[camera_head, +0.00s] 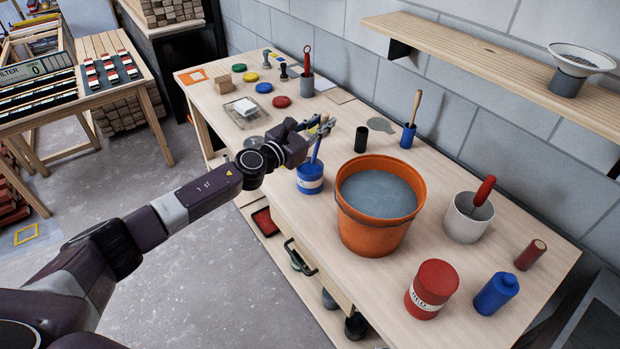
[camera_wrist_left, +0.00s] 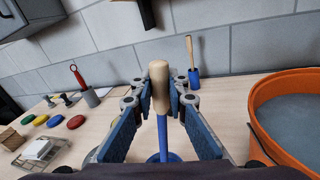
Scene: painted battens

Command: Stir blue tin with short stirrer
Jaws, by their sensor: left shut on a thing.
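The blue tin (camera_head: 310,181) stands on the bench left of the orange bucket, with a pale label band. My left gripper (camera_head: 322,127) is above it, shut on a stirrer (camera_head: 316,150) with a blue shaft. In the left wrist view the stirrer's pale wooden handle (camera_wrist_left: 159,88) stands nearly upright between the fingers. Its shaft runs down to the blue tin (camera_wrist_left: 163,158), mostly hidden there by the wrist. The lower end of the stirrer is at the tin's mouth; how deep it reaches is hidden. My right gripper is out of view.
The orange bucket (camera_head: 375,225) of grey liquid stands close right of the tin. A dark cup (camera_head: 361,139) and a blue holder (camera_head: 408,136) with a wooden-handled tool are behind. A red tin (camera_head: 432,289), blue bottle (camera_head: 496,293) and white pot (camera_head: 467,219) stand farther right.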

